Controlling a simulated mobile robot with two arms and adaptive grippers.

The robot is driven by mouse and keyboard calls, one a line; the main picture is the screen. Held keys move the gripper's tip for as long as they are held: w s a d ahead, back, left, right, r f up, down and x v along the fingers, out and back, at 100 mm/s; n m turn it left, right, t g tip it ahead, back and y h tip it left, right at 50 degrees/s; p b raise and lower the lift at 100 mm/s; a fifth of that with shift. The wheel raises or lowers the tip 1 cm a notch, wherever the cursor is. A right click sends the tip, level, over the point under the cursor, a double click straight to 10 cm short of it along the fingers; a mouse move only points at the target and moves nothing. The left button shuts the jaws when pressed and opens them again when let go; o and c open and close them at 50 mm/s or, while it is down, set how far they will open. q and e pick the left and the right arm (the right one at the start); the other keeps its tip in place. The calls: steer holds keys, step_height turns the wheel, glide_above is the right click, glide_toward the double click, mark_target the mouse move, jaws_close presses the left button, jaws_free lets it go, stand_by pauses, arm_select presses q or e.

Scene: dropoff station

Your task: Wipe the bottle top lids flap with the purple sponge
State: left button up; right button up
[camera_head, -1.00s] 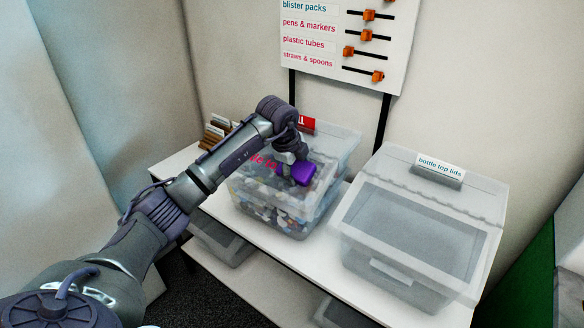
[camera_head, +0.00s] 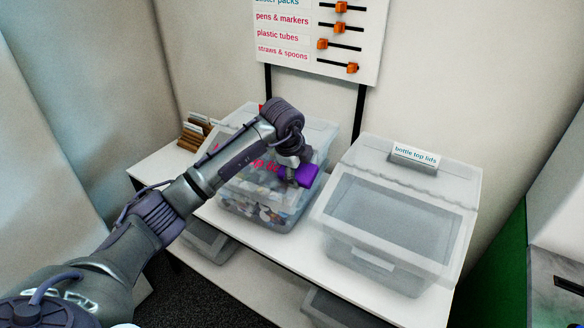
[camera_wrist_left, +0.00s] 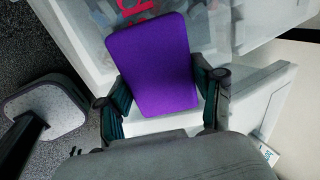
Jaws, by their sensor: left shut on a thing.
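My left gripper (camera_head: 294,168) is shut on the purple sponge (camera_head: 309,175), with the sponge at the right part of the left clear bin's front flap (camera_head: 250,172). Red lettering (camera_head: 266,165) on this flap is partly hidden by my arm; "op li" can be made out. In the left wrist view the sponge (camera_wrist_left: 152,62) sits flat between both fingers, with a bit of red lettering beyond its top edge. I cannot tell for certain whether the sponge touches the flap. My right gripper is not in view.
The left bin holds many small coloured pieces (camera_head: 262,211). An empty clear bin (camera_head: 385,222) stands to its right with a "bottle top lids" card (camera_head: 415,155). Both stand on a white shelf (camera_head: 292,250). A sorting board (camera_head: 318,40) is behind. Brown items (camera_head: 193,132) stand at left.

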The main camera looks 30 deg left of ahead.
mark_target(275, 167)
arm_select(q)
steer(key=shift+a+b, duration=0.7)
steer(key=shift+a, duration=3.2)
steer(key=shift+s+a+r+p, duration=0.1)
steer(key=shift+r+p, duration=0.4)
steer(key=shift+r, duration=0.05)
steer(key=shift+p+v, duration=1.4)
steer(key=shift+v, duration=0.95)
steer(key=shift+s+r, duration=0.1)
steer(key=p+v, duration=0.1)
steer(key=v, duration=0.1)
steer(key=shift+s+r+p, duration=0.2)
steer(key=shift+r+p, duration=0.15)
